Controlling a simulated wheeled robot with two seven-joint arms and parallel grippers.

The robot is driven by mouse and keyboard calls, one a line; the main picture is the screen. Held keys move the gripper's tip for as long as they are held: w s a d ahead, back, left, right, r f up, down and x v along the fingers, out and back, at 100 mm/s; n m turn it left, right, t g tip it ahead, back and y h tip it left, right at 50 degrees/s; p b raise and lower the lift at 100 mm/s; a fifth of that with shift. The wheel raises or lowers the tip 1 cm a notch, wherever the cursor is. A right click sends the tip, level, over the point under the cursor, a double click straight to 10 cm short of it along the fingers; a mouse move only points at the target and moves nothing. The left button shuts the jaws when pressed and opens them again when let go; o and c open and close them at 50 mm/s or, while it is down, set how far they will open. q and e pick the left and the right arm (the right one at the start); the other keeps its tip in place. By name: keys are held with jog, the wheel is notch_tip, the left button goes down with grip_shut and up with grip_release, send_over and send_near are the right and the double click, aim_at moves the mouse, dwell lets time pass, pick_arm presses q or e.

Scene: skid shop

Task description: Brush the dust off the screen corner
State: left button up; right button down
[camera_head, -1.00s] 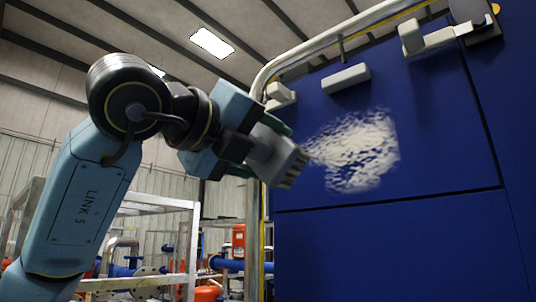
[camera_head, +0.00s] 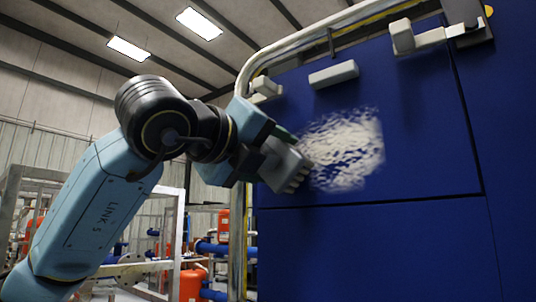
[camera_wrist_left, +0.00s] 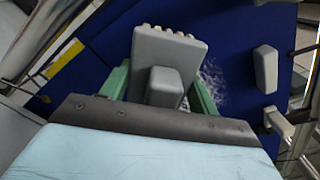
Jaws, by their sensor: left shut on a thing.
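A whitish dust patch (camera_head: 345,150) lies on the blue panel (camera_head: 370,240). My left gripper (camera_head: 258,150) is shut on a grey brush (camera_head: 284,166) with a row of short bristle tufts on its far edge. The brush is at the left edge of the dust patch; I cannot tell whether its bristles touch the panel. In the left wrist view the brush (camera_wrist_left: 165,50) sits between the green fingers, and part of the dust (camera_wrist_left: 213,85) shows to its right. My right gripper is not in view.
A grey block (camera_head: 334,74) and a latch-like bracket (camera_head: 420,38) stick out from the panel above the dust. A metal pipe (camera_head: 243,90) runs along the panel's left and top edges. Metal frames and red and blue pipework stand behind at the lower left.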

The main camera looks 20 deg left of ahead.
pick_arm(q)
jog(key=shift+x, duration=0.95)
dwell(0.3)
